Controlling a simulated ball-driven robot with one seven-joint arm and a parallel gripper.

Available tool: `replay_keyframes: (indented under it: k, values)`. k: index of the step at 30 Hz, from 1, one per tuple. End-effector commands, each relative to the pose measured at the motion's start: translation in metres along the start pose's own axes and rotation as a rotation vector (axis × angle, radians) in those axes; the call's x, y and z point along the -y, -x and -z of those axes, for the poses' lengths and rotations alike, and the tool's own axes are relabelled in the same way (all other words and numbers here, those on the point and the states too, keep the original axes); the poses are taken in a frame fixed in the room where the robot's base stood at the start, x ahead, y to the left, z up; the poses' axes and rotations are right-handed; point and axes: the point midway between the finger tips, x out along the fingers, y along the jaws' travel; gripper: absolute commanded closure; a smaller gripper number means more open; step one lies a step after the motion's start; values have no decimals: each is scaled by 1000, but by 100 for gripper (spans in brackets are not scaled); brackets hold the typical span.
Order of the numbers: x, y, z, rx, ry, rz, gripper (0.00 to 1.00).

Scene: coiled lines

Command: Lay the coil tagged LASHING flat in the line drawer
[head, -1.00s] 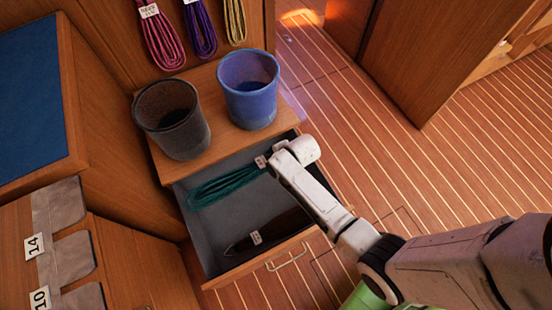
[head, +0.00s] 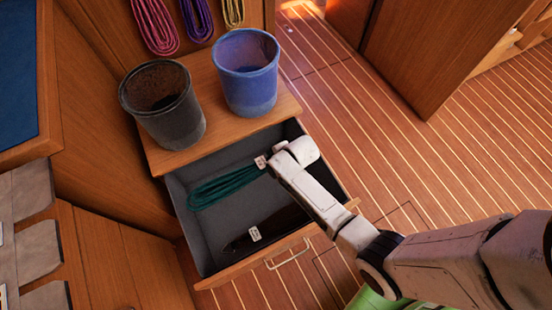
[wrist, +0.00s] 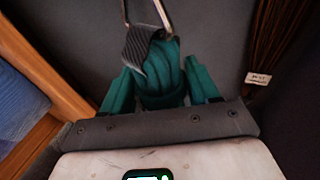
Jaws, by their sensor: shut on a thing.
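My gripper (head: 274,160) is over the open grey-lined drawer (head: 188,230), shut on a teal coil (head: 225,188) near its tagged right end. The coil stretches left from the gripper inside the drawer's outline. Its small white tag (head: 261,162) is unreadable here, and I cannot tell whether the coil touches the drawer floor. In the wrist view, the teal bundle (wrist: 165,85) fills the space between the fingers. A dark brown coil (head: 280,220) lies along the drawer's front side, partly behind my arm; its tag (wrist: 258,79) also shows in the wrist view.
The striped floor at right is clear.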

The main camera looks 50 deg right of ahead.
Motion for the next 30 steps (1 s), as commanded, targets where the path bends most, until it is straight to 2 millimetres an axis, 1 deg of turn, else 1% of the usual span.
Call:
replay_keyframes:
  k: [1,30]
  values:
    - [2,-7,-1,-1,-1,-2,100]
    - [38,-83,-12,-1,-1,-2,100]
